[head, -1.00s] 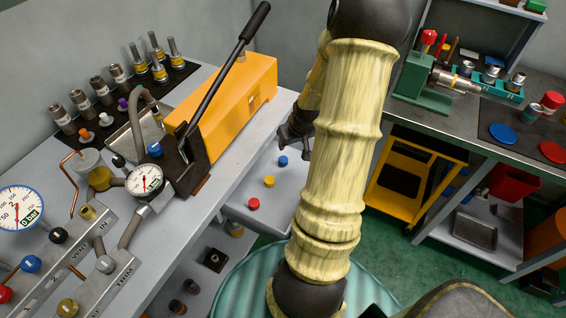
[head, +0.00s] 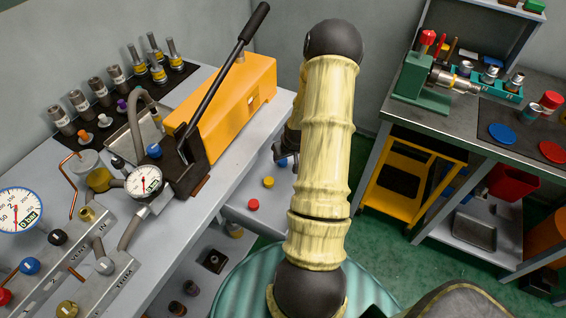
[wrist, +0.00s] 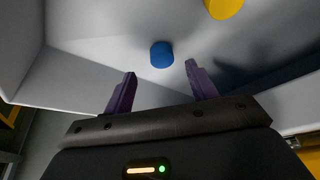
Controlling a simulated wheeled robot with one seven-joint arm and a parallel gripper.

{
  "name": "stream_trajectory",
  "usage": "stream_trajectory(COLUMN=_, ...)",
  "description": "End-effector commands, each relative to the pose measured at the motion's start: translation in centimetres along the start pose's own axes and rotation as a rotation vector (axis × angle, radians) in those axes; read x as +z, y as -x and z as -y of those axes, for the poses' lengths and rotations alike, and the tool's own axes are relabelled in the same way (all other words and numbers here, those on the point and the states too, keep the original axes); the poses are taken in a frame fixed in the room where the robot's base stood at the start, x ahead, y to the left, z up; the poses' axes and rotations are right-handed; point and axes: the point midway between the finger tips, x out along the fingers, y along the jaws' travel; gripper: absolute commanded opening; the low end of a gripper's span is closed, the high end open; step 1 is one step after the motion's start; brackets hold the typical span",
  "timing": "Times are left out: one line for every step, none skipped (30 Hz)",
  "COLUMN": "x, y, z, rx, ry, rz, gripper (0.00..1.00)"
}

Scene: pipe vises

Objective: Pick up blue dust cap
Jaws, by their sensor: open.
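The blue dust cap (wrist: 161,55) stands on the pale drawer floor in the wrist view, just beyond and between my fingertips. In the head view it shows as a small blue patch (head: 282,162) beside my gripper, partly hidden. My gripper (wrist: 158,82) is open, its two purple fingers apart with nothing between them. In the head view my gripper is mostly hidden behind my arm.
A yellow cap (head: 268,182) and a red cap (head: 253,204) lie in the same open drawer (head: 236,213). The drawer's walls rise around them. The workbench with the orange pump (head: 235,100) stands close on the left.

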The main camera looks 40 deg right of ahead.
Motion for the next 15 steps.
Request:
stream_trajectory(x=0.0, y=0.0, z=0.0, rx=0.0, ry=0.0, rz=-0.001, gripper=0.57)
stream_trajectory(x=0.0, y=0.0, z=0.0, rx=0.0, ry=0.001, rz=-0.001, gripper=0.57)
stream_trajectory(x=0.0, y=0.0, z=0.0, rx=0.0, ry=0.001, rz=-0.001, gripper=0.57)
stream_trajectory(x=0.0, y=0.0, z=0.0, rx=0.0, ry=0.001, rz=-0.001, gripper=0.57)
stream_trajectory(x=0.0, y=0.0, z=0.0, rx=0.0, ry=0.0, rz=-0.001, gripper=0.57)
stream_trajectory(x=0.0, y=0.0, z=0.0, rx=0.0, ry=0.0, rz=-0.001, gripper=0.57)
stream_trajectory(x=0.0, y=0.0, z=-0.1, rx=0.001, ry=-0.001, rz=-0.001, gripper=0.57)
stream_trajectory(x=0.0, y=0.0, z=-0.1, rx=0.001, ry=-0.002, rz=-0.001, gripper=0.57)
stream_trajectory(x=0.0, y=-0.1, z=-0.1, rx=0.001, ry=-0.002, rz=0.0, gripper=0.57)
stream_trajectory(x=0.0, y=-0.2, z=-0.1, rx=0.001, ry=-0.002, rz=0.0, gripper=0.57)
stream_trajectory(x=0.1, y=-0.4, z=-0.1, rx=0.001, ry=-0.003, rz=0.0, gripper=0.57)
stream_trajectory(x=0.1, y=-0.8, z=-0.1, rx=0.001, ry=-0.003, rz=0.0, gripper=0.57)
stream_trajectory(x=0.1, y=-1.1, z=0.0, rx=0.0, ry=-0.004, rz=0.001, gripper=0.57)
stream_trajectory(x=0.2, y=-1.4, z=0.0, rx=0.0, ry=-0.004, rz=0.002, gripper=0.57)
stream_trajectory(x=0.2, y=-1.9, z=0.1, rx=0.0, ry=-0.004, rz=0.001, gripper=0.57)
